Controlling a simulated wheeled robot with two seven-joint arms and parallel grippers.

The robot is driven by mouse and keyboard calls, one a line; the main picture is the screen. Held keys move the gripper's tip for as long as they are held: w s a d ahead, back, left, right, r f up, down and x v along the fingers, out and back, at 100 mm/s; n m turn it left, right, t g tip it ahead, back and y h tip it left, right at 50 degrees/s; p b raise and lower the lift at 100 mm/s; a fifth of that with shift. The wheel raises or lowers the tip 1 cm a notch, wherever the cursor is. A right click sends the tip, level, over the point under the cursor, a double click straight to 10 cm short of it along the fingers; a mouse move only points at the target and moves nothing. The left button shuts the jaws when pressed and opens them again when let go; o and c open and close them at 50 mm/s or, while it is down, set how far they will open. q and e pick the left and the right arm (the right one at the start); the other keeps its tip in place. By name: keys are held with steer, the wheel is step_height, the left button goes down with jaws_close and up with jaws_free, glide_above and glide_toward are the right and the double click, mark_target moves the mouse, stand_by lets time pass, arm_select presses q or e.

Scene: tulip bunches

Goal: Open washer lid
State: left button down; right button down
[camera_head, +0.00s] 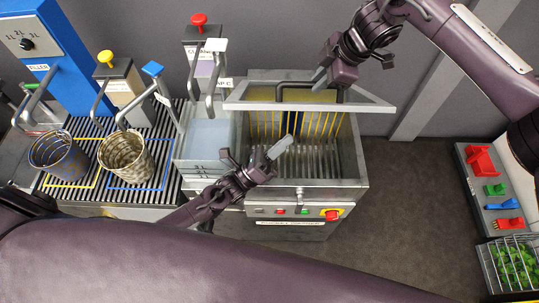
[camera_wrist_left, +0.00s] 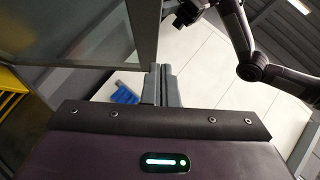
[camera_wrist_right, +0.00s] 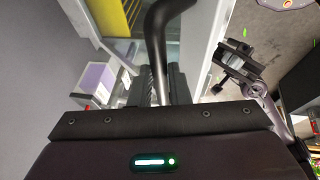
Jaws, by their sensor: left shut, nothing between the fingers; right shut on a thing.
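The washer (camera_head: 350,160) is a steel box with an open basin with slots and yellow inside. Its grey-framed lid (camera_head: 375,104) is raised and tilted above the basin. My right gripper (camera_head: 320,78) is shut on the lid's dark handle (camera_head: 290,90); the curved handle (camera_wrist_right: 157,50) runs between its fingers in the right wrist view. My left gripper (camera_head: 288,143) is shut and empty over the basin, below the lid. In the left wrist view its closed fingertips (camera_wrist_left: 161,72) are close to the lid's edge (camera_wrist_left: 145,30); I cannot tell whether they touch.
A water-filled basin (camera_head: 210,132) adjoins the washer's left. A red knob (camera_head: 332,215) is on the washer's front. The floor to the right (camera_head: 410,200) is clear.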

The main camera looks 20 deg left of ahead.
steer(key=shift+w+d+f, duration=0.15)
steer(key=shift+w+f, duration=0.05)
steer(key=shift+f, duration=0.05)
arm_select(q)
steer(key=shift+w+d+r, duration=0.15)
steer(key=shift+w+r, duration=0.75)
steer(key=shift+r, duration=0.2)
steer(key=shift+w+d+r, duration=0.15)
steer(key=shift+w+r, duration=0.7)
steer(key=shift+r, duration=0.2)
